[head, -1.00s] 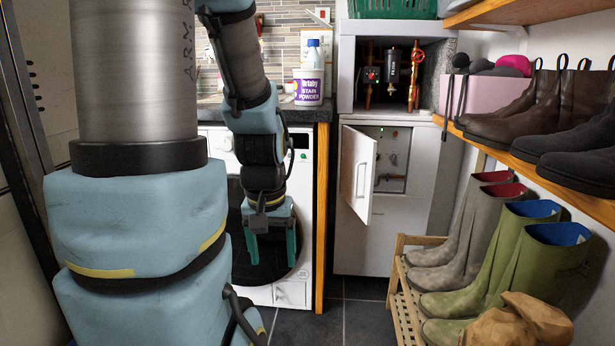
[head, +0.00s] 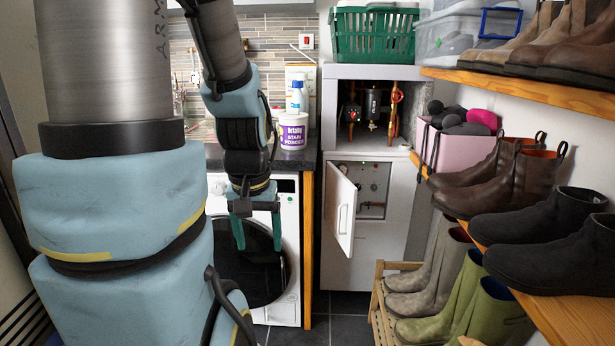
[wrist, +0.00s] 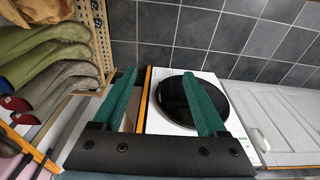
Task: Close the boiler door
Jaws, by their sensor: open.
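The boiler door (head: 341,209) is a small white panel with a vertical handle, swung open toward me on the white cabinet (head: 365,250) in the head view. Behind it the compartment (head: 372,188) shows pipes and knobs. My gripper (head: 257,245) hangs in front of the washing machine, left of the door and apart from it. Its teal fingers are spread and empty, and they also show in the wrist view (wrist: 163,85). I cannot clearly make out the boiler door in the wrist view.
A washing machine (head: 285,255) with a dark round door stands left of the cabinet. A wooden rack (head: 380,305) with wellies stands low on the right. An orange-edged boot shelf (head: 560,310) juts in above it. Dark tiled floor (head: 345,303) lies between.

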